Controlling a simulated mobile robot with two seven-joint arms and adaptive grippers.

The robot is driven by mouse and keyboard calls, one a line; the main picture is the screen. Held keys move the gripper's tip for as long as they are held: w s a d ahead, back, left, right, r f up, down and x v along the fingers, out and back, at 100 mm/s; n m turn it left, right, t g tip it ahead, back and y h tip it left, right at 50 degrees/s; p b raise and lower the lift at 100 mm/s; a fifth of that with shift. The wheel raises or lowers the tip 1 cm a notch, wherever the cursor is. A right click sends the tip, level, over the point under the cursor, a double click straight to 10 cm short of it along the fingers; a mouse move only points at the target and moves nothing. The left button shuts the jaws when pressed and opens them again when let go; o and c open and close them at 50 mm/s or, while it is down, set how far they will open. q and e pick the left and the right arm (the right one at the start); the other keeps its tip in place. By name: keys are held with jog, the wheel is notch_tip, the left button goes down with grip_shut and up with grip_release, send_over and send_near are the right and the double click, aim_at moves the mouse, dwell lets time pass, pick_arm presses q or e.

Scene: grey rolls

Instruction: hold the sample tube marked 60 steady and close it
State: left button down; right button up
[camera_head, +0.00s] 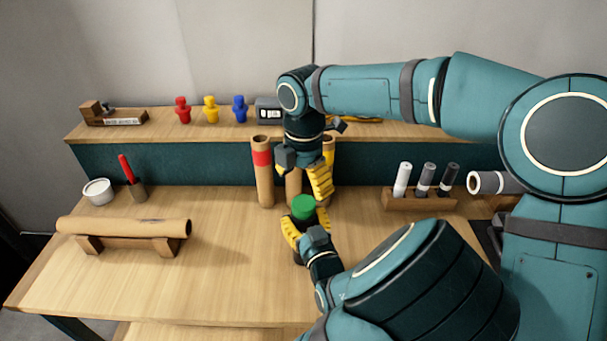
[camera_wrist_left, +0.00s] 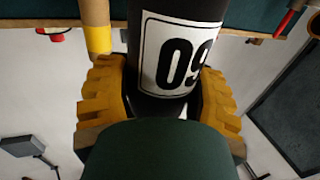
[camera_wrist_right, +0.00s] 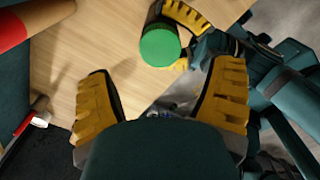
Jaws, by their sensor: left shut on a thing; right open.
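The sample tube (camera_wrist_left: 178,45) is dark with a white label; its number appears upside down in the left wrist view and reads as 60. My left gripper (camera_head: 305,228) is shut on the tube, with a yellow finger (camera_wrist_left: 103,95) on either side of it. A round green cap (camera_head: 303,205) sits at the tube's top in the head view; I cannot tell how tightly it is seated. My right gripper (camera_head: 303,180) is open and empty just above the cap. In the right wrist view the cap (camera_wrist_right: 160,46) lies beyond the gap between the open fingers.
A cardboard tube with a red band (camera_head: 262,172) stands behind the grippers, with others partly hidden. A roll lies on a cradle (camera_head: 135,245) at left, near a white pot (camera_head: 98,191). A rack (camera_head: 420,201) of three tubes stands at right. The front left tabletop is clear.

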aim_at(303, 203)
jog(key=shift+f, duration=3.15)
jog(key=c, duration=1.3)
jog(key=shift+o, duration=0.2)
jog(key=shift+m, duration=1.7)
jog(key=o, duration=1.2)
jog(key=shift+o, duration=0.2)
